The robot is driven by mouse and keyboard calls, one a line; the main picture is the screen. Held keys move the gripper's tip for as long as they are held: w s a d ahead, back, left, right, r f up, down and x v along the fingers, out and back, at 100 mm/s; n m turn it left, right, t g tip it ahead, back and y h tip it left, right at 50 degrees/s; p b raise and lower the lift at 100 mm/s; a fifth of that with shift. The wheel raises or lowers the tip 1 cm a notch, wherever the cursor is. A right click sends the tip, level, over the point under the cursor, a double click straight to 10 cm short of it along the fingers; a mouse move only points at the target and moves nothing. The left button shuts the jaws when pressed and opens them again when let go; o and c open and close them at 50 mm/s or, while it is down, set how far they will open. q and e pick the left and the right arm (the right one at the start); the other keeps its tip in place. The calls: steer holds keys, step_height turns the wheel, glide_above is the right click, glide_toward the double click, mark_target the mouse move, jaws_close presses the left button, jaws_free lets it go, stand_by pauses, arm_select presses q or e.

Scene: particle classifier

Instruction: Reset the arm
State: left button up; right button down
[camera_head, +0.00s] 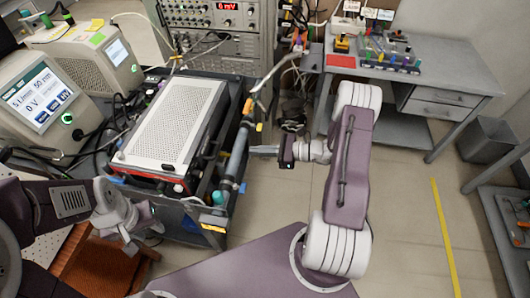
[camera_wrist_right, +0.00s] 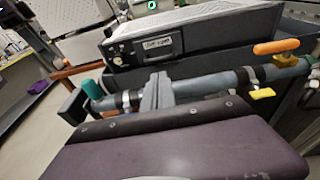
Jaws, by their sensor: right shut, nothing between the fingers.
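My right arm, purple and white, bends in the middle of the head view. Its right gripper (camera_head: 262,150) points left at a grey pipe with a black sleeve (camera_head: 237,152) along the front of the equipment rack. In the right wrist view the grey fingers (camera_wrist_right: 157,92) are together and empty, in front of the pipe (camera_wrist_right: 205,88); I cannot tell whether they touch it. My left gripper (camera_head: 130,240) is at the lower left of the head view, near the rack's front corner; its fingers are too unclear to judge.
A perforated metal box (camera_head: 175,120) lies on the rack. The pipe has an orange handle (camera_wrist_right: 276,47) and a yellow one (camera_wrist_right: 263,94). Two instruments with screens (camera_head: 40,100) stand left. A grey table (camera_head: 440,85) with tools is at the back right. A bin (camera_head: 487,140) stands beside it.

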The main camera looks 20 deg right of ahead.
steer(key=shift+v, duration=1.15)
